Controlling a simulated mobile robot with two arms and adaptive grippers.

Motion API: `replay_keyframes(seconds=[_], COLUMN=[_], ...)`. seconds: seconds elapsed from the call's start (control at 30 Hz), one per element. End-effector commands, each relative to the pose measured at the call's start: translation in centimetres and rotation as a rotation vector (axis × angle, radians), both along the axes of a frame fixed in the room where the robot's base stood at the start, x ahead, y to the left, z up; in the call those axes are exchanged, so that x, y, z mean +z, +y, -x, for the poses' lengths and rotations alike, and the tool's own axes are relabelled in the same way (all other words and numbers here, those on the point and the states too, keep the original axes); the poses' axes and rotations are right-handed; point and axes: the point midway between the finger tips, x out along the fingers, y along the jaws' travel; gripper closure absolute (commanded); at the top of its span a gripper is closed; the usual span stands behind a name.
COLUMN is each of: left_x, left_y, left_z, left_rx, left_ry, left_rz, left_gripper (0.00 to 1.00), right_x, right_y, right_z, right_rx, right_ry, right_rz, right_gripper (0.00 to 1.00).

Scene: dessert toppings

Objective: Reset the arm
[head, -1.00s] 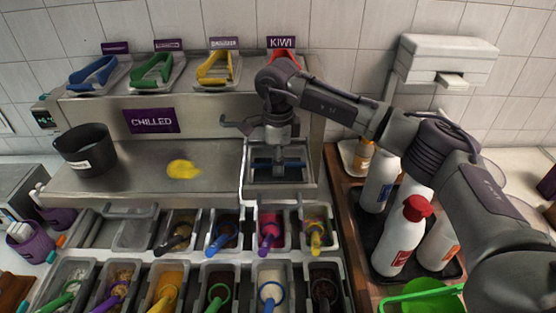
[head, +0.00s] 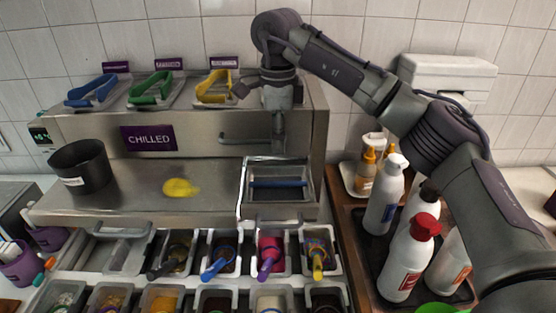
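My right gripper (head: 278,146) hangs in front of the right end of the steel chilled cabinet (head: 90,125), above a small tray (head: 245,195) holding a blue bar (head: 278,183). Its fingers look edge-on, so their opening is unclear. I see nothing hanging from it. My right arm comes in from the right and bends down at the wrist. My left gripper is out of the picture.
Below are a black pot (head: 82,168), a yellow blob (head: 180,188) and several topping bins. Bottles, one red-capped (head: 408,262), crowd the right tray.

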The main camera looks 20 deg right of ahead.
Motion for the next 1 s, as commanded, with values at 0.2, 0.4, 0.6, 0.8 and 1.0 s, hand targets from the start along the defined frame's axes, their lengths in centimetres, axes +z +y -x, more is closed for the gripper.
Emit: replay_keyframes(seconds=[0.2,0.4,0.6,0.8,1.0], left_x=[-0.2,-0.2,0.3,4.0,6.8], left_y=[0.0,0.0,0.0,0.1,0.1], left_z=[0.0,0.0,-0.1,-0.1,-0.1], left_rx=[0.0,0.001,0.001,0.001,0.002], left_ry=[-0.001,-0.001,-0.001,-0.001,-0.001], left_rz=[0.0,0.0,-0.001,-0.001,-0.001], left_gripper=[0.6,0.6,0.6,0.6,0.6], right_x=[0.9,0.9,1.3,5.1,7.8], right_y=[0.0,0.0,0.0,0.0,0.0], right_z=[0.0,0.0,0.0,0.0,0.0], right_rx=[0.001,0.001,0.001,0.001,0.001], right_ry=[0.001,0.001,0.0,0.0,0.001], right_rz=[-0.001,0.0,-0.001,-0.001,0.0], right_gripper=[0.61,0.61,0.61,0.61,0.61])
